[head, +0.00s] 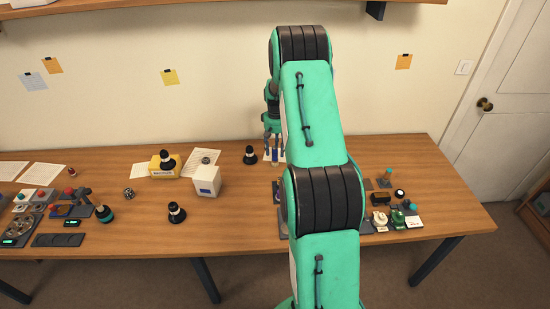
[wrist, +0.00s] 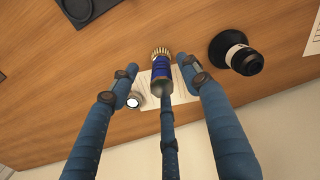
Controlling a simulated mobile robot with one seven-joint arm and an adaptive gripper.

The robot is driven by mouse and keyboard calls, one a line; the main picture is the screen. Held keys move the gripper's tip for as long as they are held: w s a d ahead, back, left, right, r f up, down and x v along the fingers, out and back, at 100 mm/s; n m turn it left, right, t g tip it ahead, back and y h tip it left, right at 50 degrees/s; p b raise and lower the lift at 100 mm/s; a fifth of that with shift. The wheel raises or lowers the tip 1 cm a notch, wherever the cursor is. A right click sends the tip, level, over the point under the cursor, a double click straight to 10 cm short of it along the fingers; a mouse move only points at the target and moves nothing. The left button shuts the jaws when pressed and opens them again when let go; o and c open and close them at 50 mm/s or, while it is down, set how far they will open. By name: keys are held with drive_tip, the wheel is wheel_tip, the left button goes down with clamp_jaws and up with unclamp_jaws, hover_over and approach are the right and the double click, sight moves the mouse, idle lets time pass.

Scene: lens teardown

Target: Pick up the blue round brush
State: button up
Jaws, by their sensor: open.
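The blue round brush (wrist: 161,76) stands out in the wrist view, with a blue body, a golden bristled or ridged end at the top and a grey end toward me. My gripper (wrist: 157,70) has its blue fingers spread on either side of the brush, with a third finger below it. Gaps show between the side fingers and the brush; whether the lower finger touches it I cannot tell. In the head view my gripper (head: 274,150) is low over the back of the table, partly hidden by my arm, and the brush is hard to tell from the fingers.
A black lens part (wrist: 236,53) stands close to the right finger in the wrist view. A small silver round part (wrist: 134,99) lies by the left finger. A white box (head: 207,181) and a yellow box (head: 160,170) stand further left in the head view.

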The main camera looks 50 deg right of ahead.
sight(275, 157)
drive_tip(key=shift+f, duration=0.1)
drive_tip(key=shift+w+f+b, duration=0.1)
drive_tip(key=shift+f+b, duration=0.6)
drive_tip(key=shift+f, duration=1.8)
clamp_jaws()
